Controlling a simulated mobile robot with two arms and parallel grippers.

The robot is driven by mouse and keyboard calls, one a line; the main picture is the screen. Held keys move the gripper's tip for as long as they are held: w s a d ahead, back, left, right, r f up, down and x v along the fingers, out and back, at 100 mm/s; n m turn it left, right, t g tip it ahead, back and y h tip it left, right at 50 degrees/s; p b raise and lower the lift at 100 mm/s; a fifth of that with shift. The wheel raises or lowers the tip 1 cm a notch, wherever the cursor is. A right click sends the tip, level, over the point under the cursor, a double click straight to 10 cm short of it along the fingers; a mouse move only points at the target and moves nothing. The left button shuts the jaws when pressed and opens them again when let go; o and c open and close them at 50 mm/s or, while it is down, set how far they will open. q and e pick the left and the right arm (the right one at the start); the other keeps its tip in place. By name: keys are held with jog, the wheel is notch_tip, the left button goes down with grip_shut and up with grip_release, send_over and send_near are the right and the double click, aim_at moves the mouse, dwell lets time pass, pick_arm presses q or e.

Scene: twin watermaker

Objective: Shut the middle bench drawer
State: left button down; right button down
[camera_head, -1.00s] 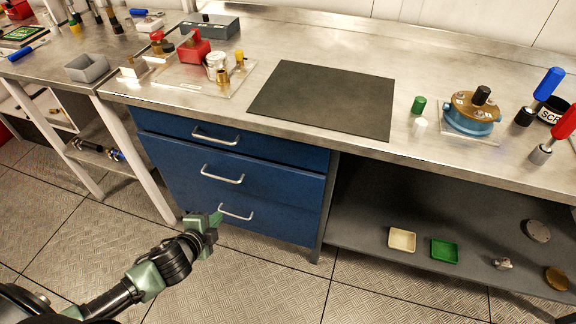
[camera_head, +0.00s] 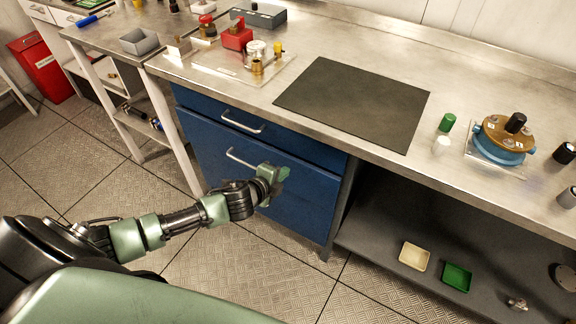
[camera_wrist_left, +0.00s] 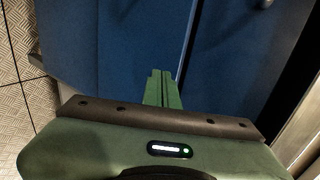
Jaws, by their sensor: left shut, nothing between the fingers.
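The bench has a blue drawer unit. Its top drawer (camera_head: 300,145) has a silver handle (camera_head: 243,122). The middle drawer (camera_head: 205,143) below it has a silver handle (camera_head: 240,158), partly covered by my left gripper. Its front seems to stand slightly proud of the top drawer; how far is hard to tell. My left gripper (camera_head: 284,172) is in front of the drawer fronts, right of the middle handle, and is empty. In the left wrist view, its green fingers (camera_wrist_left: 162,88) are together and point at a blue front (camera_wrist_left: 135,40). Contact cannot be told. My right gripper is not in view.
The steel benchtop (camera_head: 450,100) above carries a dark mat (camera_head: 355,100), a red block fixture (camera_head: 237,35) and a blue-and-brown round part (camera_head: 503,140). An open lower shelf (camera_head: 385,225) with two small trays is to the right. The floor in front is clear.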

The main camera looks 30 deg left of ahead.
aim_at(294, 158)
pick_arm(q)
jog(key=shift+w+d+r, duration=0.1)
jog(key=shift+w, duration=1.45)
jog(key=shift+w+r, duration=0.2)
jog(key=shift+w, duration=0.95)
jog(key=shift+s+p, duration=0.1)
jog(key=shift+p, duration=0.2)
